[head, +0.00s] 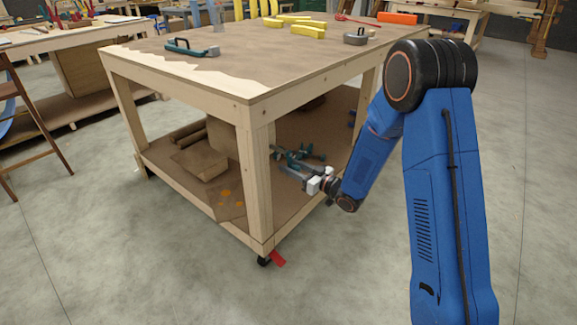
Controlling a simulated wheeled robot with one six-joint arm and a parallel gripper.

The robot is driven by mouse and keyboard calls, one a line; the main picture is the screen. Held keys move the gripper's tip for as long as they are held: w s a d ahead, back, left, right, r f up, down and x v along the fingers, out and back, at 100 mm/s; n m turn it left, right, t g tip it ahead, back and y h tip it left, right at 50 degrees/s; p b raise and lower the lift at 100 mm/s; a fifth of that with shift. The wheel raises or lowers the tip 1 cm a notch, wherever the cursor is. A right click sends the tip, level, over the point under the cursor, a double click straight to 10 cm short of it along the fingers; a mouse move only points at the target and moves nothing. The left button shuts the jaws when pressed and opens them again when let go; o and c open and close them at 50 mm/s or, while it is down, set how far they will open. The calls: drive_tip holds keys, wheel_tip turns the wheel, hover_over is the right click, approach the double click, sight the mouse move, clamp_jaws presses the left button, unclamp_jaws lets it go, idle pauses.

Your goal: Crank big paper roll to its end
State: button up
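My gripper (306,183) is at the right side of the wooden workbench (252,110), at the height of its lower shelf. It points left, close to some teal and grey clamp-like tools (300,158). The fingers are small and partly merge with these tools, so I cannot tell whether they are open or touch anything. Brown rolls (187,132), perhaps paper, lie on the lower shelf behind a brown block or package (199,160). No big paper roll with a crank can be made out.
The bench top has a brown covering with a ragged pale edge. On it are a teal-handled tool (190,48), yellow blocks (308,31), a round grey object (356,38) and an orange block (397,18). Other benches stand behind. Concrete floor is open in front and right.

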drive_tip(key=shift+w+a, duration=0.4)
drive_tip(key=shift+a, duration=0.1)
clamp_jaws()
drive_tip(key=shift+w+n, duration=0.1)
drive_tip(key=shift+n, duration=0.2)
drive_tip(key=w+d+r+n, duration=0.2)
drive_tip(key=r+n, duration=0.4)
drive_tip(key=n, duration=1.3)
drive_tip(key=shift+w+d+r, duration=0.4)
drive_tip(key=shift+w, duration=0.25)
